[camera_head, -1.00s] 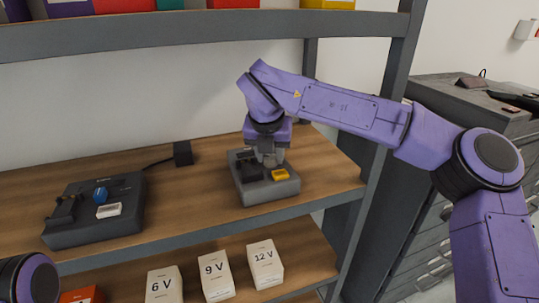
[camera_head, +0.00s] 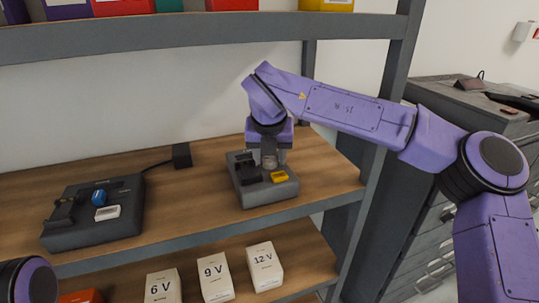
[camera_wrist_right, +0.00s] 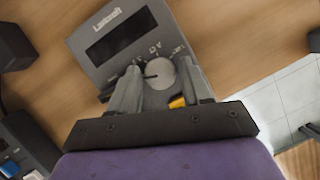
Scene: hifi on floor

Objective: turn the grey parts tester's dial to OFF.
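The grey parts tester (camera_head: 268,193) sits on the middle shelf, below my right gripper (camera_head: 269,158). In the right wrist view the tester (camera_wrist_right: 88,48) shows a dark screen and a round pale grey dial (camera_wrist_right: 159,73) with a dark pointer mark toward the left. The markings around the dial are too small to read surely. The fingers of my right gripper (camera_wrist_right: 156,88) are apart, one on each side of the dial; I cannot tell whether they touch it. A yellow part (camera_wrist_right: 178,102) shows by the right finger. My left gripper is out of view.
A dark device with a blue knob (camera_head: 98,198) stands to the left on the same shelf (camera_head: 200,215). A small black block (camera_head: 181,155) with a cable is behind. White boxes (camera_head: 215,278) stand below, and the upper shelf edge (camera_head: 200,38) is overhead.

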